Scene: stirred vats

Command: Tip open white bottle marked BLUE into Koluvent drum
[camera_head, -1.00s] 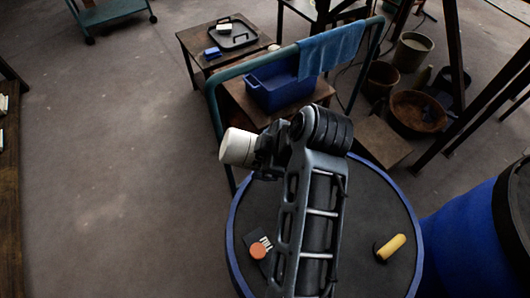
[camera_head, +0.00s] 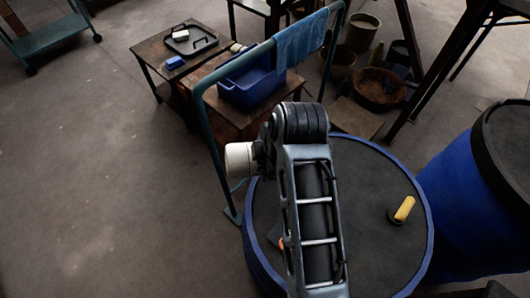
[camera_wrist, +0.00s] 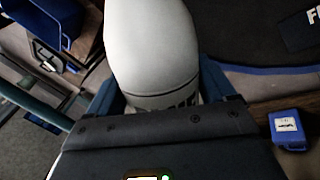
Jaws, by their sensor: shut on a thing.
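The white bottle (camera_head: 240,160) is in my gripper (camera_head: 261,158), left of the forearm and near the blue-rimmed drum's left edge. In the wrist view the bottle (camera_wrist: 150,45) fills the top middle, between the blue fingers of my gripper (camera_wrist: 160,98); dark lettering at its lower end is partly hidden. Its mouth does not show clearly. A blue-rimmed drum with a dark top (camera_head: 370,190) stands beneath my arm. A second blue drum (camera_head: 455,200) stands to its right. No drum name is readable.
A yellow-handled item (camera_head: 404,208) lies on the drum top. A teal rail (camera_head: 213,140) with a blue towel (camera_head: 300,42) stands behind. A blue bin (camera_head: 252,85) sits on a wooden table. A small blue box (camera_wrist: 289,130) shows in the wrist view. Floor at left is clear.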

